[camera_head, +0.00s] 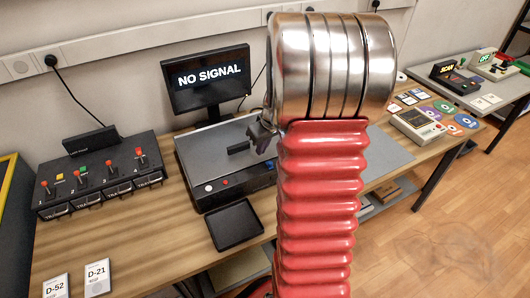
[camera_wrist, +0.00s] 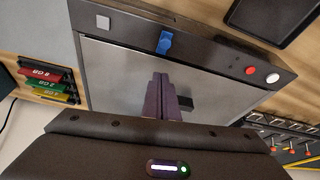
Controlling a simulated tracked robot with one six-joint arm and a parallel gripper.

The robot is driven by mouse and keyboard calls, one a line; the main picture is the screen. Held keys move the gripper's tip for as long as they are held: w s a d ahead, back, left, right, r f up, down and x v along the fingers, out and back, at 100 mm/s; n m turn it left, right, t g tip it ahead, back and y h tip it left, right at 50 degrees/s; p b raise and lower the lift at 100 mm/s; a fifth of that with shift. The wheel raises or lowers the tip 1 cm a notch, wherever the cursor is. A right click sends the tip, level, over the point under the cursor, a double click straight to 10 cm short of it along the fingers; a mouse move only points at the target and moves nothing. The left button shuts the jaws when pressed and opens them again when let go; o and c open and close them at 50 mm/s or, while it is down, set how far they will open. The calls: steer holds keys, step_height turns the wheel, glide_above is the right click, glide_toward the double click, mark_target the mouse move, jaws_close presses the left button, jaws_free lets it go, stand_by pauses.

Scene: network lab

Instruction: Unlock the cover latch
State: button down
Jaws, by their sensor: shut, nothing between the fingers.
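The cover latch (camera_wrist: 164,42) is a small blue lever on the dark front rim of the box, at the top middle of the wrist view. The grey cover (camera_wrist: 115,72) lies flat on the box and has a black handle (camera_wrist: 187,103); the cover also shows in the head view (camera_head: 205,148). My gripper (camera_wrist: 160,80) is shut and empty over the cover, beside the handle in the picture. Its tips point toward the latch, with a gap in the picture between them. In the head view my gripper (camera_head: 262,138) is partly hidden by my arm.
The box front carries a red button (camera_wrist: 251,70) and a white button (camera_wrist: 273,78). A monitor (camera_head: 208,78) reading NO SIGNAL stands behind the box. A black tray (camera_head: 235,224) lies in front. A switch panel (camera_head: 100,175) stands left. Coloured memory modules (camera_wrist: 48,85) show in the wrist view.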

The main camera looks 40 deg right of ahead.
mark_target(268, 164)
steer(key=v, duration=1)
steer(key=shift+a+m, duration=0.1)
steer(key=shift+m, duration=0.2)
steer(key=s+a+r, duration=0.2)
steer(key=s+a, duration=0.2)
steer(key=a, duration=0.6)
steer(key=s+a+r+n+t, duration=0.1)
steer(key=s+a, duration=0.3)
steer(key=a, duration=0.6)
steer(key=s+a+r+n, duration=0.1)
steer(key=s+a+r, duration=0.3)
steer(key=a, duration=0.7)
steer(key=shift+s+t, duration=0.3)
steer(key=shift+s, duration=0.15)
